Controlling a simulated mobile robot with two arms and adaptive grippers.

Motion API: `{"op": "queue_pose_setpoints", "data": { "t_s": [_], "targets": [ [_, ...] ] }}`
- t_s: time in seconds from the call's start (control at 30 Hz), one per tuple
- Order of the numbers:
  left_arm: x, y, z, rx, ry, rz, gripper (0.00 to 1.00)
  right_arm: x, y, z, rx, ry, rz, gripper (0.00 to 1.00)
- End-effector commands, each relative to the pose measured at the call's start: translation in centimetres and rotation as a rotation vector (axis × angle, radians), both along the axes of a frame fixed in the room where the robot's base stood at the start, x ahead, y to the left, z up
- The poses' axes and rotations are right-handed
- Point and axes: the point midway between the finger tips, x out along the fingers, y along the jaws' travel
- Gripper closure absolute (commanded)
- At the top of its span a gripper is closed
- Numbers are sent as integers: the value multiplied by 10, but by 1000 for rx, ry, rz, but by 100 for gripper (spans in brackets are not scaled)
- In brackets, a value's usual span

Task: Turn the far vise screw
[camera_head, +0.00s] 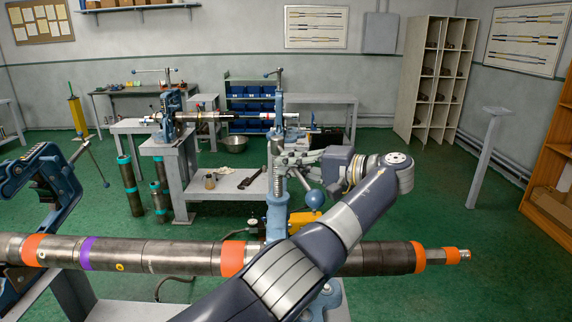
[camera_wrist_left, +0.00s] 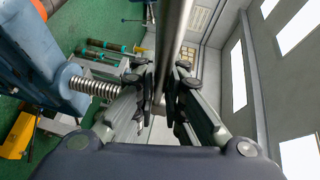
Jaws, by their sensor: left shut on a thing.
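The same screw (camera_wrist_left: 95,86) shows in the left wrist view, coming out of the blue vise body (camera_wrist_left: 40,55). My left gripper (camera_head: 284,160) is at the top of this screw. A blue ball end (camera_head: 314,198) hangs just right of it. In the left wrist view my left gripper (camera_wrist_left: 167,88) is shut on a grey handle bar (camera_wrist_left: 176,40) that runs between its fingers. My right gripper is not in view.
A second blue vise (camera_head: 42,185) holds the near pipe at the left. A bench (camera_head: 235,187) with small tools and another pipe with vises stands behind. A yellow machine (camera_head: 304,222) is below my left gripper. Green floor (camera_head: 440,200) is free at the right.

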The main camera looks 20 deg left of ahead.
Motion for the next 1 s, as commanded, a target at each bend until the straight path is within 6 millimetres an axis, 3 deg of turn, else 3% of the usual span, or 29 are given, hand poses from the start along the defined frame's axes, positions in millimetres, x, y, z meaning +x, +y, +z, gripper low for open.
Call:
{"op": "queue_pose_setpoints", "data": {
  "t_s": [0.03, 0.67, 0.7, 0.77, 1.0],
  "targets": [
    [-1, -1, -7, -7, 15, 4, 100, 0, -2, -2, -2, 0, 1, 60],
    [-2, -4, -8, -8, 16, 17, 100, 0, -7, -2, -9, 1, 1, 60],
    [-2, -4, -8, -8, 16, 17, 83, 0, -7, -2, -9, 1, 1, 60],
    [-2, -3, -8, -7, 16, 17, 69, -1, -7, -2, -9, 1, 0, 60],
    [-2, -4, -4, -4, 8, 16, 69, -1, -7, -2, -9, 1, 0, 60]
  ]
}}
